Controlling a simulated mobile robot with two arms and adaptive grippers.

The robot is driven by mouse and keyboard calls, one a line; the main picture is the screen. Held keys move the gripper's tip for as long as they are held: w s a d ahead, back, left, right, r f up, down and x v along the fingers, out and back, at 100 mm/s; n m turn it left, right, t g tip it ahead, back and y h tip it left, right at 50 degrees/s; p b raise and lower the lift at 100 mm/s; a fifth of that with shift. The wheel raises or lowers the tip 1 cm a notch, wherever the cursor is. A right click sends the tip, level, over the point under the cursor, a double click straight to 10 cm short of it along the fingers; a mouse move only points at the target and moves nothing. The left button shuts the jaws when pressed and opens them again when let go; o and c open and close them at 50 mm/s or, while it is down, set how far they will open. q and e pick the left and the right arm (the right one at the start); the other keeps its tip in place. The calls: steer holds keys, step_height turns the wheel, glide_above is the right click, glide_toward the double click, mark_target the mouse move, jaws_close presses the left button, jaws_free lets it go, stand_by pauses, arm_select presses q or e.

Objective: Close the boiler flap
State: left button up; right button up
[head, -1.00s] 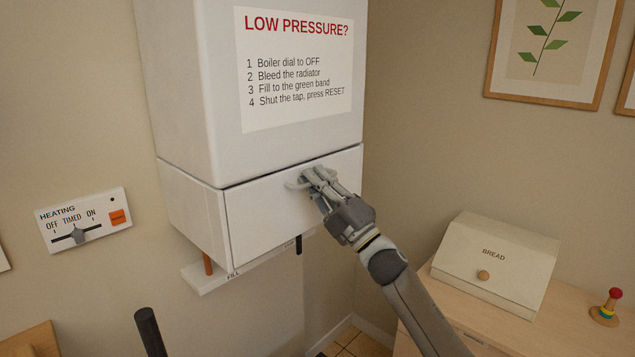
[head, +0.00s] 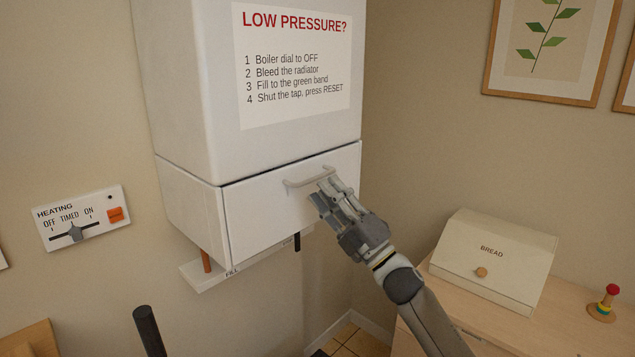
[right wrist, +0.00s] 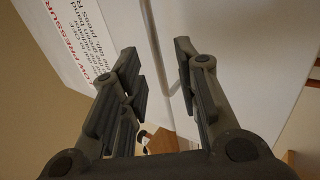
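The white boiler flap (head: 270,215) is the lower front panel of the boiler (head: 180,90). It lies flush below the upper casing, with a thin dark seam between them. Its grey bar handle (head: 311,178) is in plain view. My right gripper (head: 327,195) is just below and in front of the handle, apart from it. In the right wrist view its two fingers (right wrist: 158,75) are spread, with nothing held and the handle (right wrist: 174,85) beyond the tips. My left gripper does not show.
A ledge marked FILL (head: 215,278) runs beneath the boiler. A bread box (head: 493,262) and a stacking toy (head: 604,303) stand on the wooden cabinet at right.

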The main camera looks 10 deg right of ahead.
steer(key=v, duration=0.7)
steer(key=shift+s+d, duration=0.15)
